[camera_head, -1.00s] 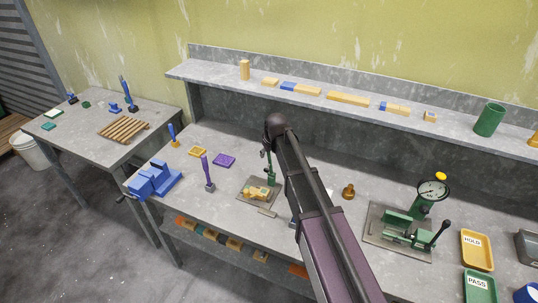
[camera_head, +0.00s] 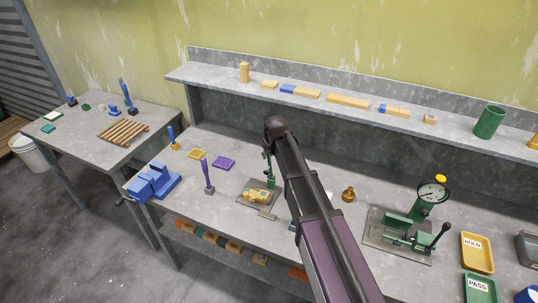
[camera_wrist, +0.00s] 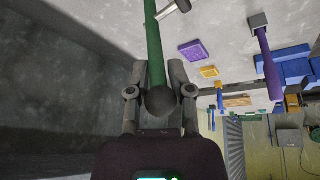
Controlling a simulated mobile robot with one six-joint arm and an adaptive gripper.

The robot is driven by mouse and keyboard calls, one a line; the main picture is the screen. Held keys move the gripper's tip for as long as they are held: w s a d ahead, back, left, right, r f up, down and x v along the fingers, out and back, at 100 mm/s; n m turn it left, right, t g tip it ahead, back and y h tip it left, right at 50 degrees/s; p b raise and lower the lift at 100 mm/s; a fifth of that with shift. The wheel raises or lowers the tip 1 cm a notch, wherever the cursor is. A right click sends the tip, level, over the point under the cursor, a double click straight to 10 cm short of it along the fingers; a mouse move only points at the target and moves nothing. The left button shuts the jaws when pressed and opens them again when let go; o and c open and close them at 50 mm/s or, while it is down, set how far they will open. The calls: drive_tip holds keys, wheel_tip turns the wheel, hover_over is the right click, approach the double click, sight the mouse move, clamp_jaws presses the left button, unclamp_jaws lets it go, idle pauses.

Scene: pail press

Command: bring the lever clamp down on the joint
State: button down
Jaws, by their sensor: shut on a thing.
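The lever clamp (camera_head: 271,181) stands on a small base plate on the bench, in the head view left of my arm. Its green lever points up, close to upright. The pale wooden joint (camera_head: 257,196) lies on the base plate at the clamp's foot. In the wrist view my gripper (camera_wrist: 159,70) is shut on the green lever (camera_wrist: 154,40), near its dark ball knob (camera_wrist: 161,101). The fingers flank the lever on both sides. In the head view my fingers are hard to make out beside my dark wrist.
A blue vise (camera_head: 153,183) and a purple-handled tool (camera_head: 208,177) stand to the left. A purple tray (camera_head: 223,162) lies behind. A green dial press (camera_head: 412,225) and the HOLD tray (camera_head: 477,253) are on the right. A shelf (camera_head: 220,77) with wooden pieces runs along the back.

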drive_tip(key=shift+s+a+f, duration=0.1)
drive_tip(key=shift+s+f, duration=0.05)
drive_tip(key=shift+s, duration=0.35)
idle(0.4)
